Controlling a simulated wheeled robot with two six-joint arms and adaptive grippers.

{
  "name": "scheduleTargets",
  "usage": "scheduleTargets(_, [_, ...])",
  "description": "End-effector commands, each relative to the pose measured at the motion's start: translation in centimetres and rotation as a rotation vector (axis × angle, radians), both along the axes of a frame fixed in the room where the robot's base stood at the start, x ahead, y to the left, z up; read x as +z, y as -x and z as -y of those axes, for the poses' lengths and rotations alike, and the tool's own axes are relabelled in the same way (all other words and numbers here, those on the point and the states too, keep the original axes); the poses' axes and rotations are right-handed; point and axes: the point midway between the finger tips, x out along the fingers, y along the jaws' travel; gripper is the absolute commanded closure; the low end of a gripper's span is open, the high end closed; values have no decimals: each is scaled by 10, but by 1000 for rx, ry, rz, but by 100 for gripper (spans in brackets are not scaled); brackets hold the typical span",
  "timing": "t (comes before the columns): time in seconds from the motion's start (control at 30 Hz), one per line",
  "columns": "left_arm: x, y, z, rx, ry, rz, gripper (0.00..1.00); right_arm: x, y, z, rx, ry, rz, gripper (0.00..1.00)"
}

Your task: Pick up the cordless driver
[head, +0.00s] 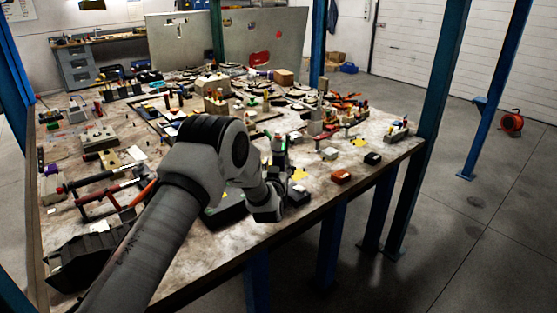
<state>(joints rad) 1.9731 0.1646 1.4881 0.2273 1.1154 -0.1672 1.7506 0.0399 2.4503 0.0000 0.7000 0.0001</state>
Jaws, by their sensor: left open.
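My left arm comes in from the lower left and reaches over the near part of the cluttered workbench (235,240). Its end, with the left gripper (267,208), is above the bench near the front edge. The gripper is open; its fingers are small and hard to make out, and I see nothing held. A dark upright tool-like thing (279,150) stands just beyond the wrist; I cannot tell if it is the cordless driver. No other thing is clearly the driver. My arm hides part of the bench. My right gripper is not in view.
A dark green-edged box (225,215) lies beside the gripper, partly behind my arm. An orange-brown box (341,176) and a small dark box (372,158) lie to the right. Blue posts (440,90) stand at the bench's right. Open floor (480,230) lies beyond.

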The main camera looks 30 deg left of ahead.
Motion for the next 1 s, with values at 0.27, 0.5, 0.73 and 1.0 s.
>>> scheduleTargets(0.27, [-1, -3, -1, 0, 0, -1, 50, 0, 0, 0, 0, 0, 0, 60])
scheduleTargets(0.5, [-1, -2, -1, 0, 0, -1, 100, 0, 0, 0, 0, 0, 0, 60])
scheduleTargets(0.73, [1, -3, -1, 0, 0, 2, 100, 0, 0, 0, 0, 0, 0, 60])
scheduleTargets(1.0, [24, -3, -1, 0, 0, 5, 100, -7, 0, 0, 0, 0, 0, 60])
